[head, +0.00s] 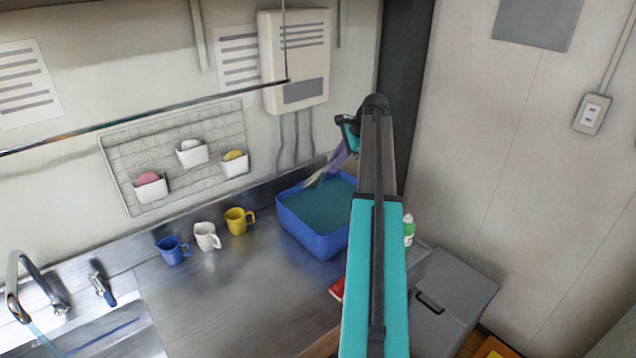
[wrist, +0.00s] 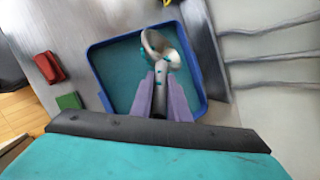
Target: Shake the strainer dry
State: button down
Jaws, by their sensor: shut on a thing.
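The strainer (wrist: 162,47) is a pale, round-headed tool with a straight handle. My gripper (wrist: 160,80) is shut on its handle, with one purple finger on each side. In the wrist view the head shows over the blue tub (wrist: 93,62), which holds teal water, with a few teal spots on or through the head. In the head view the strainer (head: 316,178) slants down from my gripper (head: 338,162) over the back of the tub (head: 305,236). It looks above the water, but the exact gap is unclear. My arm hides the tub's right part.
Yellow (head: 236,222), white (head: 207,236) and blue (head: 170,250) mugs stand left of the tub. A red item (wrist: 48,67) and a green item (wrist: 68,101) lie beside it. A wall heater (head: 294,60) with pipes is behind. The counter's front middle is clear.

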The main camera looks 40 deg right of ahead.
jog(key=shift+r, duration=1.7)
jog(key=shift+f, duration=0.1)
jog(key=shift+f, duration=1.7)
jog(key=shift+r, duration=0.1)
jog(key=shift+r, duration=1.7)
